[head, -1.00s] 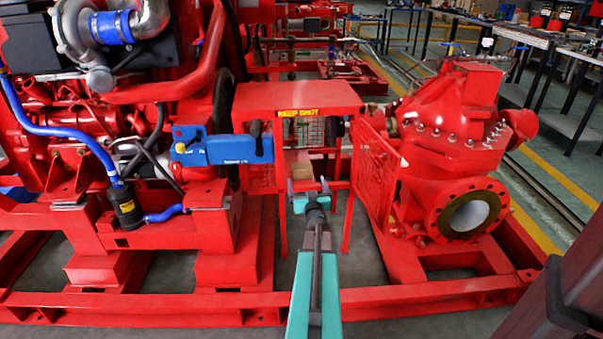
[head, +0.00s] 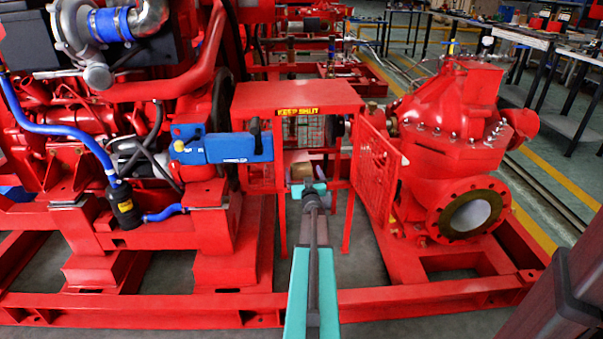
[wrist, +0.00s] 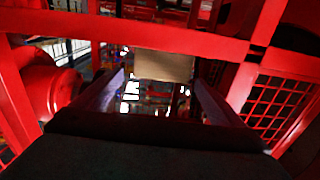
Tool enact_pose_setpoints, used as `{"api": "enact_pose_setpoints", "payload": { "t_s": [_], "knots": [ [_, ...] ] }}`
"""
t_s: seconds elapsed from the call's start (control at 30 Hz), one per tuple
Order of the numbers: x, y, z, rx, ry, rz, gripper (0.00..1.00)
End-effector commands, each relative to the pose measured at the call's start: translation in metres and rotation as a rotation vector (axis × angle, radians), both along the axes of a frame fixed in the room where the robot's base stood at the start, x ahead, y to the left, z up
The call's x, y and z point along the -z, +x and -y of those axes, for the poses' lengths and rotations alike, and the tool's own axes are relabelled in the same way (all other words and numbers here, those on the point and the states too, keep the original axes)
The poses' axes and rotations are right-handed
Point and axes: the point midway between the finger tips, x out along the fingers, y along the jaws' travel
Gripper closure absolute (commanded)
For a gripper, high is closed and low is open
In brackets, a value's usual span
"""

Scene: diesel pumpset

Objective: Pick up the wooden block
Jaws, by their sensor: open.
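The wooden block (wrist: 165,66) shows as a tan face near the upper middle of the wrist view. My gripper (wrist: 160,80) is open there, with a finger on each side and the block between or just beyond the fingertips; I cannot tell the exact depth. No contact shows. In the head view the block (head: 301,171) is a small brownish shape inside the red guard, partly hidden by my gripper (head: 308,184), which is at the guard's open front.
The red guard (head: 297,97), marked "KEEP SHUT", stands over the block. Its mesh door (head: 377,175) hangs open on the right. A red pump (head: 455,150) is farther right, and a blue valve-like part (head: 225,149) is left. A red bar (wrist: 150,36) crosses the wrist view.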

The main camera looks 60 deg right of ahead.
Motion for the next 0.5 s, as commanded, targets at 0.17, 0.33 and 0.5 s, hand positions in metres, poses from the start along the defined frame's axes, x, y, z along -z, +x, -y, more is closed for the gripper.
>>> {"api": "enact_pose_setpoints", "payload": {
  "t_s": [0.17, 0.33, 0.5],
  "knots": [
    [-0.0003, 0.0000, -0.0003, 0.000, 0.000, 0.000, 0.08],
    [0.0002, 0.0010, 0.0009, 0.000, 0.000, 0.000, 0.08],
    [0.0016, 0.0071, 0.0080, 0.000, -0.001, -0.001, 0.08]
  ]
}}
